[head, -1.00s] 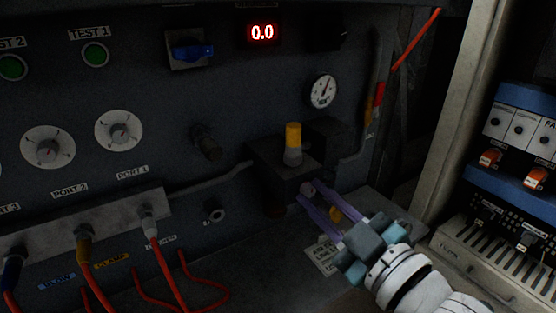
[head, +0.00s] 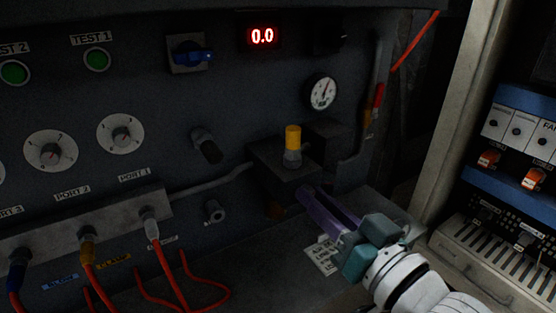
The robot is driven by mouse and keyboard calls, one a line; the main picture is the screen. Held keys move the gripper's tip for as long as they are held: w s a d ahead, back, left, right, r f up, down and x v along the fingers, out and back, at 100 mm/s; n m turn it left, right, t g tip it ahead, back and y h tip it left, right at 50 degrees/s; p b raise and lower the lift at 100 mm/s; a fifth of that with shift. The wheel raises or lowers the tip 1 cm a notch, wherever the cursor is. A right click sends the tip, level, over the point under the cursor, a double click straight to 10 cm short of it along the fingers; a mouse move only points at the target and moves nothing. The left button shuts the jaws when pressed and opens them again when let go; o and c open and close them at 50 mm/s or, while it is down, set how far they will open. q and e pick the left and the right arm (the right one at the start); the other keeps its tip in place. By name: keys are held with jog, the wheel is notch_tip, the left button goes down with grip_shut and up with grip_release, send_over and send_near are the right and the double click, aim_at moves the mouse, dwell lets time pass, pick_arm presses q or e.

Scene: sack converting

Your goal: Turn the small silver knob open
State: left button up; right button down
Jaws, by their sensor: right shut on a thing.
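My right gripper (head: 309,191) reaches in from the lower right with its purple fingers close together. Its tips are at the lower right of the dark block (head: 268,160) with the yellow-topped grey fitting (head: 293,146). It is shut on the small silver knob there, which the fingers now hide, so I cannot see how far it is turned. My left gripper is not in view.
A round gauge (head: 321,91) and a red display (head: 262,36) reading 0.0 are above. A blue-handled switch (head: 191,55), a dark fitting (head: 206,146) and a small silver fitting (head: 214,212) are left. Red hoses (head: 172,265) run at lower left. A slatted unit (head: 490,265) stands right.

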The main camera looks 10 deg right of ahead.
jog(key=shift+m+g+b, duration=0.3)
jog(key=shift+m+b, duration=0.55)
jog(key=shift+m, duration=5.65)
jog(key=c, duration=0.8)
grip_release()
jog(key=shift+o, duration=0.2)
jog(key=shift+d, duration=0.1)
jog(key=p+v, duration=0.3)
jog(key=v, duration=0.7)
jog(key=shift+p, duration=0.4)
